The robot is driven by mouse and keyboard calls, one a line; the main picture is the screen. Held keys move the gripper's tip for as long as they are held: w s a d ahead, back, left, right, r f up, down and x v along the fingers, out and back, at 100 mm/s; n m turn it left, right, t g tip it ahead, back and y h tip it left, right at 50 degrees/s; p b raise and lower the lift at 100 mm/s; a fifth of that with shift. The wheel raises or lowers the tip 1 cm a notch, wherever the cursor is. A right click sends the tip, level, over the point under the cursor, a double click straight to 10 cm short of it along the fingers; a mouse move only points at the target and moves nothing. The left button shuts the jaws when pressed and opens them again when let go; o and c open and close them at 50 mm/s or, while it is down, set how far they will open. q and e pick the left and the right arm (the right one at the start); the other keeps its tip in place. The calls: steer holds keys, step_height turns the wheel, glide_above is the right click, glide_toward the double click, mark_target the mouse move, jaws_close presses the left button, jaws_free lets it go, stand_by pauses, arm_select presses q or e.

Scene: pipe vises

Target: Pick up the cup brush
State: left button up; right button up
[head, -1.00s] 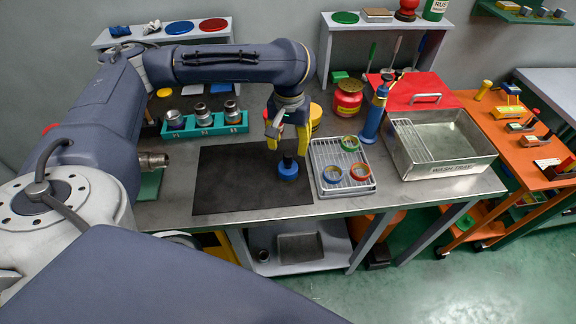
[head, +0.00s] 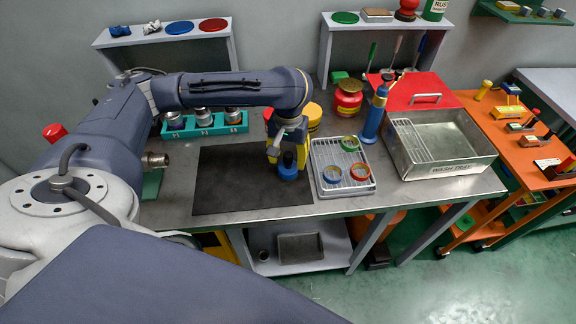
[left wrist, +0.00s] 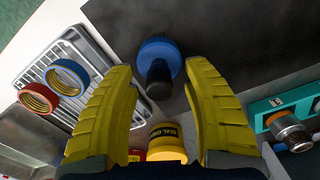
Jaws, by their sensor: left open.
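The cup brush (head: 288,167) has a round blue base and a dark upright stem. It stands on the right part of the black mat (head: 235,196), near the wire rack. My left gripper (head: 287,155) is low over it, its yellow fingers on either side of the stem in the head view. In the left wrist view the fingers of the left gripper (left wrist: 160,82) are wide apart, and the brush (left wrist: 158,60) shows between and just beyond their tips. I cannot tell whether a finger touches it. My right gripper is not in view.
A wire rack (head: 318,190) with several coloured rings sits right of the mat, close to the gripper. Beyond it are a blue bottle (head: 374,115) and the wash tray (head: 446,171). A teal holder (head: 219,129) with metal parts stands behind the mat. The mat's left part is clear.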

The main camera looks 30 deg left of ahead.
arm_select(q)
jaws_close()
stand_by(0.5)
steer(key=shift+r, duration=0.15)
step_height(320, 180, up, 20)
stand_by(1.0)
